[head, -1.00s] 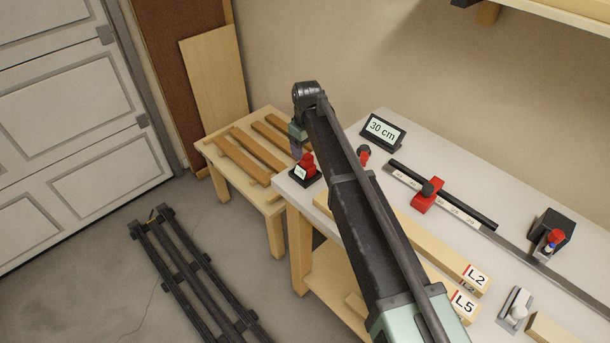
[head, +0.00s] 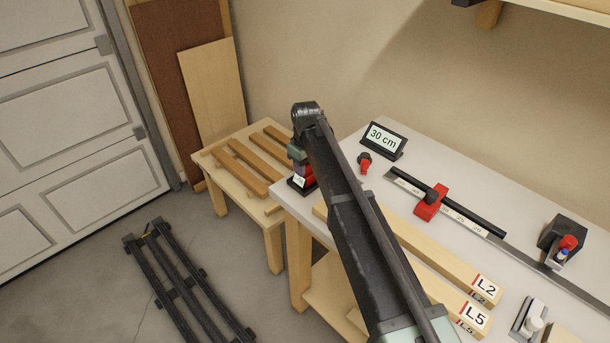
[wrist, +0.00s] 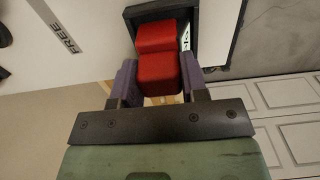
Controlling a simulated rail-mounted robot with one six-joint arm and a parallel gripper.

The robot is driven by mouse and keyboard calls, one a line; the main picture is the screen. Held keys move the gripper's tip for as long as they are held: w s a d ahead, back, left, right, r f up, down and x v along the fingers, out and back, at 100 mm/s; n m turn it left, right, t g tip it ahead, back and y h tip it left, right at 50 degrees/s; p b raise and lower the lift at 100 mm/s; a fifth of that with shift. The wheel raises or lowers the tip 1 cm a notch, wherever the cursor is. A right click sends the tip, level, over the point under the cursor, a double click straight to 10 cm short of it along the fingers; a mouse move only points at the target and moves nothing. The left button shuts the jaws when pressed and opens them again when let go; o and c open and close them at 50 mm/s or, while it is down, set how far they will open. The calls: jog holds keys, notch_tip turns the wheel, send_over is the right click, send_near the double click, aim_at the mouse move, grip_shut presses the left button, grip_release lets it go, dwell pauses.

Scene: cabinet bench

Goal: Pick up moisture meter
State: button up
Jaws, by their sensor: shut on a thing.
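The moisture meter (head: 309,180) is a small red device standing in a black holder (head: 294,189) at the bench's left corner. It also shows in the wrist view as a red stepped body (wrist: 158,72) in the black holder (wrist: 211,28). My gripper (head: 302,166) is down over the meter. In the wrist view its two purple fingers (wrist: 158,84) sit on either side of the red body and are shut on it. The meter is still inside the holder. My arm hides part of the bench behind it.
A slatted table (head: 240,166) stands left.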

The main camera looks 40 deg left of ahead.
jog(key=shift+r, duration=0.15)
notch_tip(320, 180, up, 20)
jog(key=p, duration=2)
